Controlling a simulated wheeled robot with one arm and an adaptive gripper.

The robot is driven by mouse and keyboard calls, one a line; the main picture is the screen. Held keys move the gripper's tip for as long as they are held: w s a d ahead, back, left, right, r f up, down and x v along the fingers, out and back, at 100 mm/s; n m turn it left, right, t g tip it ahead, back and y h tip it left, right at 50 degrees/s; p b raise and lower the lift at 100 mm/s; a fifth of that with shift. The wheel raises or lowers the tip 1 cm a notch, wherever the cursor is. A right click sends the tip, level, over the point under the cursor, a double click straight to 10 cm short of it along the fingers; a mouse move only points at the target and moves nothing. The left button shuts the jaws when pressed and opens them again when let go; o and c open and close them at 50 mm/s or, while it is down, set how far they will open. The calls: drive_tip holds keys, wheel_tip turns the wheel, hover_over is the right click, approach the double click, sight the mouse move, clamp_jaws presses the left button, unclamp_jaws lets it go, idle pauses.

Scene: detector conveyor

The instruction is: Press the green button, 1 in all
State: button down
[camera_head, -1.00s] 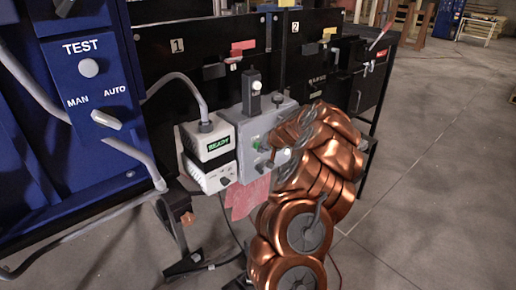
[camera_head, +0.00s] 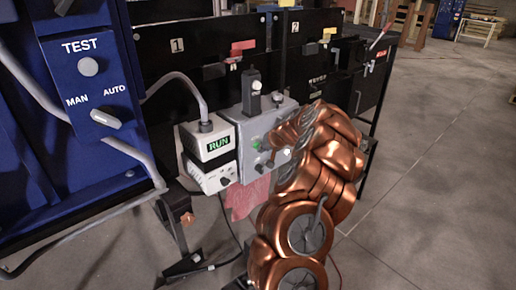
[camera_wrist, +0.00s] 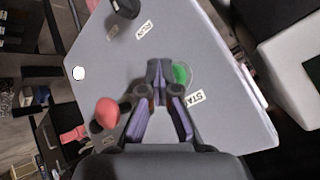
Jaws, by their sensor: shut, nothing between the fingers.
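The green button (camera_wrist: 181,74) is on the face of a grey control box (camera_wrist: 215,55), beside a label that reads "STA" as far as it shows. In the head view the green button (camera_head: 256,147) is partly hidden by my arm's end. My gripper (camera_wrist: 158,68) is shut and empty. Its tips overlap the left edge of the green button in the wrist view; I cannot tell whether they touch it.
A white unit with a display (camera_head: 218,145) reading "RUN" stands left of the grey box. A red knob (camera_wrist: 108,112) sticks out near my fingers. A blue cabinet (camera_head: 90,70) with a TEST switch is at the left. Open floor lies at the right.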

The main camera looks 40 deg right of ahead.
drive_tip(key=shift+s, duration=0.65)
drive_tip(key=shift+s+b, duration=0.65)
drive_tip(key=shift+s, duration=1.85)
